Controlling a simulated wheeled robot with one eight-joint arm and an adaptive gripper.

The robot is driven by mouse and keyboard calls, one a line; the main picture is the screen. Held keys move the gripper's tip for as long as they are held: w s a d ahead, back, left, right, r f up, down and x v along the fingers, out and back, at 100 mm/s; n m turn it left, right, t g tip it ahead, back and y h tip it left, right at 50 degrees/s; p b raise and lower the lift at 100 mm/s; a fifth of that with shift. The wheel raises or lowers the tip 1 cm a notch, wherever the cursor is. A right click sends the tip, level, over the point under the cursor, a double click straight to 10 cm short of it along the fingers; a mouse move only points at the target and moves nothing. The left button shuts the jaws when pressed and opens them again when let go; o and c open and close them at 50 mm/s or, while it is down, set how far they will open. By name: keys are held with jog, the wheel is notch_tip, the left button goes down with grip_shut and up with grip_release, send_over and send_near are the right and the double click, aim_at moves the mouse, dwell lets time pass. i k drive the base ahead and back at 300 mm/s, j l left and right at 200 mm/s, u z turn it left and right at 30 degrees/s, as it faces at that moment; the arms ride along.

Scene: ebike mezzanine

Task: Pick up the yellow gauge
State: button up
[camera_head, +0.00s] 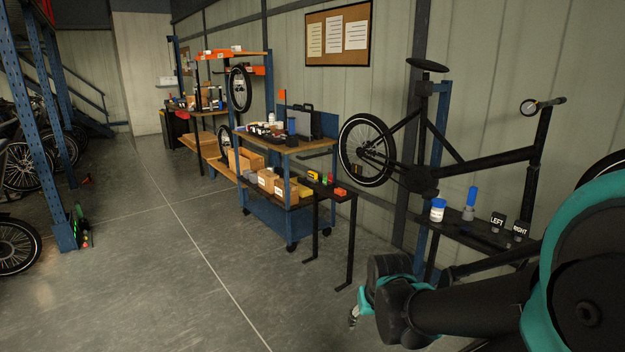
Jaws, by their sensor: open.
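A small yellow item (313,175), which looks like the yellow gauge, sits at the back of the narrow black table (345,199). It is too small to make out details. My gripper (353,317) is at the lower centre right, at the end of my arm. It is low in front of the black table and far from the yellow item. The fingertips are small and partly hidden by the wrist. I see nothing held in it.
A green item (328,178) and a red item (340,191) lie on the black table. A blue cart (265,216) with boxes stands behind it. A bike (440,165) on a stand is at the right. Open grey floor (150,270) lies left.

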aim_at(312, 176)
jog(key=i+u, duration=0.1)
jog(key=i, duration=0.5)
jog(key=i+u, duration=0.15)
jog(key=i, duration=0.45)
jog(key=i+l+u, duration=0.1)
jog(key=i, duration=0.5)
jog(key=i+l+u, duration=0.1)
jog(key=i, duration=0.5)
jog(key=l, duration=0.1)
